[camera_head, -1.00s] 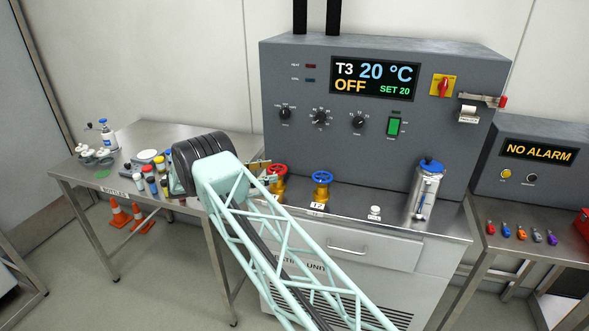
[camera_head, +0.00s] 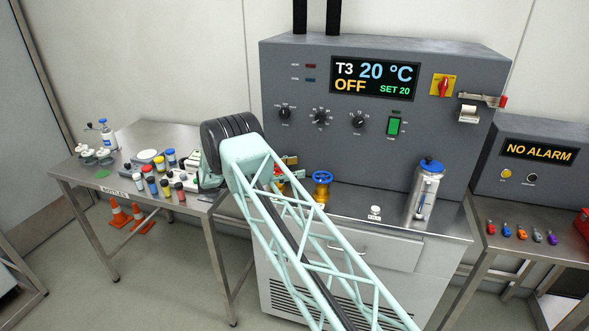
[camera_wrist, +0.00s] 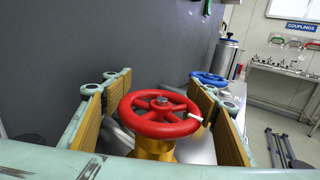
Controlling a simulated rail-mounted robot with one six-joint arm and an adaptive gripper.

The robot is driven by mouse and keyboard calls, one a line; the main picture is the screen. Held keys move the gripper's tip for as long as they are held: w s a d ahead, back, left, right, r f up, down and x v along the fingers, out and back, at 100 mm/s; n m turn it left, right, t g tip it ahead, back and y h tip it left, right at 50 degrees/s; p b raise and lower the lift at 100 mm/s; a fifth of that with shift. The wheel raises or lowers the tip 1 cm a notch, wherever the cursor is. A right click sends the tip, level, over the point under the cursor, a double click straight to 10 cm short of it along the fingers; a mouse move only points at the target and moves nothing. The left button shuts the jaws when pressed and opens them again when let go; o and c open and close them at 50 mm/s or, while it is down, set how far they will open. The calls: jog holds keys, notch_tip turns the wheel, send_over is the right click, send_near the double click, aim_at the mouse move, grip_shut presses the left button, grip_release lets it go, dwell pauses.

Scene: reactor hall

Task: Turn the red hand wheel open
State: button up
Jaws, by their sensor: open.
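The red hand wheel (camera_wrist: 160,112) sits on a brass valve body (camera_wrist: 155,148) in the middle of the wrist view. My gripper (camera_wrist: 160,105) is open, with one padded finger on each side of the wheel. Gaps show between the wheel's rim and both pads, though the right side of the rim is close to its pad. A small white pin stands out of the wheel's right rim. In the head view my arm covers most of the red wheel (camera_head: 279,169), and only a bit of red shows. My gripper's fingertips are mostly hidden there.
A blue hand wheel (camera_head: 322,178) on a brass valve stands just right of the red one. The grey control panel (camera_head: 300,140) rises close behind both. A metal flask (camera_head: 425,190) stands further right. Bottles (camera_head: 165,185) crowd the left table.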

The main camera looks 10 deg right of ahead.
dwell(0.3)
jog(key=shift+d, duration=0.15)
jog(key=c, duration=1.1)
jog(key=shift+c, duration=0.3)
jog(key=shift+w+n+t, duration=0.15)
jog(key=shift+n+t, duration=0.15)
jog(key=shift+t, duration=0.2)
jog(key=shift+c, duration=0.2)
jog(key=shift+w+a+n+t+y+p, duration=0.25)
jog(key=shift+n+t, duration=0.2)
jog(key=shift+t, duration=0.25)
jog(key=shift+w+a+n+t+y+p, duration=0.1)
jog(key=shift+w+n+t+y+p, duration=0.15)
jog(key=shift+n+t, duration=0.35)
jog(key=shift+w+a+n+t+y+p, duration=0.1)
jog(key=shift+w+a+n+t+y, duration=0.2)
jog(key=shift+t, duration=0.5)
jog(key=shift+w+a+n+t+y, duration=0.1)
jog(key=shift+w+n+t+y, duration=0.25)
jog(key=shift+n+t, duration=0.35)
jog(key=shift+w+a+n+t+y, duration=0.15)
jog(key=shift+w+n+t+y, duration=0.25)
jog(key=shift+t, duration=0.45)
jog(key=shift+w+a+n+t+y, duration=0.1)
jog(key=shift+w+n+t+y, duration=0.1)
jog(key=shift+n+t+y, duration=0.4)
jog(key=shift+c, duration=0.3)
jog(key=shift+d, duration=0.1)
